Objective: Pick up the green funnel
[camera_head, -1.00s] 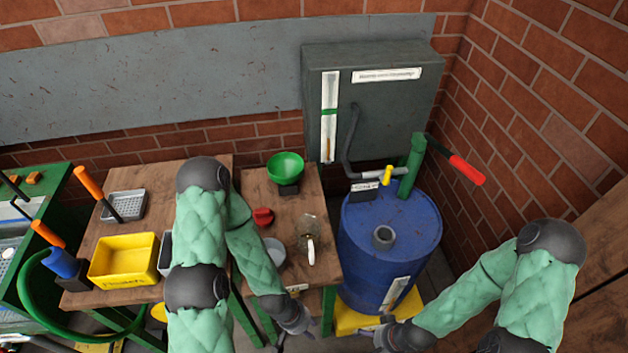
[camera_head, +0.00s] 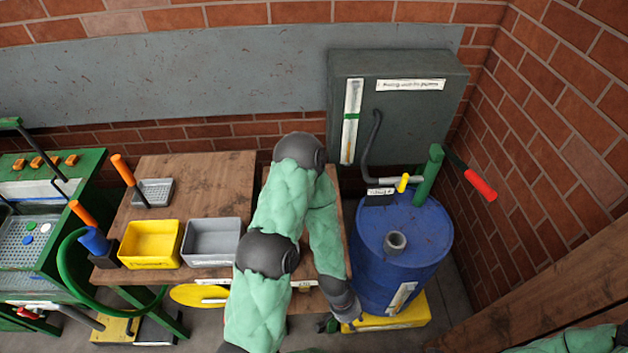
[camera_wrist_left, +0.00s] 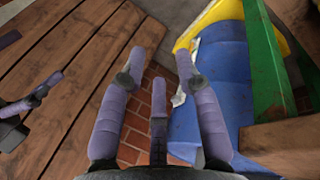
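The green funnel is not visible now; my left arm covers most of the right-hand table (camera_head: 272,175), where it stood earlier. My left gripper (camera_head: 345,322) hangs past the table's front right corner, low beside the blue drum. In the left wrist view its purple fingers (camera_wrist_left: 160,55) are spread with nothing between them. Fingers of my right gripper (camera_wrist_left: 36,58) show at the left edge of that view, apart and empty. In the head view only a piece of my right arm shows at the bottom right.
The blue drum (camera_head: 425,235) stands on a yellow base (camera_head: 405,318), right of the table. A yellow bin (camera_head: 150,245) and a grey bin (camera_head: 212,243) sit on the left table. A wooden panel (camera_head: 545,290) fills the lower right.

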